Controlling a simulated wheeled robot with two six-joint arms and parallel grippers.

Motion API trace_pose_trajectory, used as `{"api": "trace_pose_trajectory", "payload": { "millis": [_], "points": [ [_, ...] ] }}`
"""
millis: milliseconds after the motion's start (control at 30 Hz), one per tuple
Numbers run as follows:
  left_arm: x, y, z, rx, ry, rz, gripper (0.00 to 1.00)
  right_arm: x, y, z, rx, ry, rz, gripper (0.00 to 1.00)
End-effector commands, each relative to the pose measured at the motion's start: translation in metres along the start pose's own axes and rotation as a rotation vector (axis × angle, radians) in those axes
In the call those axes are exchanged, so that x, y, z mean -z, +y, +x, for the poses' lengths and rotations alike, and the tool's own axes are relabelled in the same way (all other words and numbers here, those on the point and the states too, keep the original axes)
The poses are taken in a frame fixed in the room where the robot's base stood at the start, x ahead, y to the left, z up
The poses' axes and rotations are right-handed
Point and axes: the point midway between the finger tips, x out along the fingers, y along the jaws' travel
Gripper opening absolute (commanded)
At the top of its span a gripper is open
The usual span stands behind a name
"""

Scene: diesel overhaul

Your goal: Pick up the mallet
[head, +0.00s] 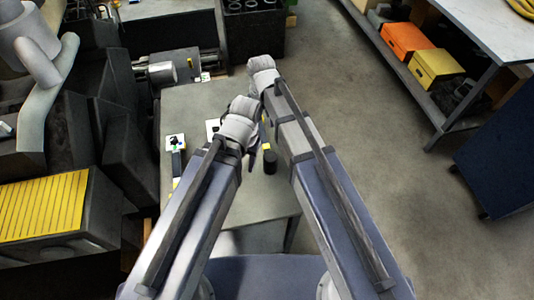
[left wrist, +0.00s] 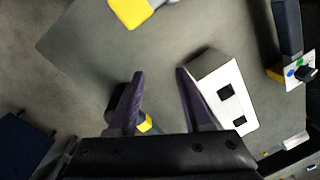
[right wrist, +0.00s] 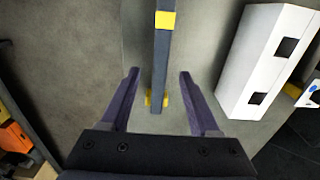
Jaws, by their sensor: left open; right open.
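A dark blue-grey bar with a yellow band (right wrist: 161,60), seemingly the mallet's handle, runs down the middle of the right wrist view, with yellow bits on both sides of its lower end. My right gripper (right wrist: 160,72) is open, its purple fingers either side of the bar without visible contact. My left gripper (left wrist: 159,74) is open and empty over the table. A black part beside a yellow piece (left wrist: 145,123) is partly hidden behind its left finger. In the head view a black cylinder (head: 270,161) stands below the grippers; whether it belongs to the mallet I cannot tell.
A white box with black squares (right wrist: 262,60) lies on the grey table (left wrist: 90,45), close to my left gripper's right finger. Another dark bar with a yellow end (left wrist: 287,25) lies by a marker card. Shelves with an orange bin (head: 404,40) and yellow bin (head: 436,67) stand right.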

Motion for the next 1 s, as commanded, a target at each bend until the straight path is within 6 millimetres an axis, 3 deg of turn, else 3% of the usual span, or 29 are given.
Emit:
{"api": "trace_pose_trajectory", "payload": {
  "millis": [267,700,1000],
  "points": [
    [0.001,0.001,0.008,0.000,0.000,0.000,0.50,-0.001,0.000,0.008,0.000,0.000,0.000,0.62],
    [0.003,0.005,0.055,0.000,0.000,0.000,0.50,-0.007,-0.001,0.055,0.000,0.000,-0.001,0.62],
    [0.003,0.005,0.054,0.000,0.000,0.000,0.50,-0.006,-0.001,0.054,0.000,0.000,0.000,0.61]
  ]
}}
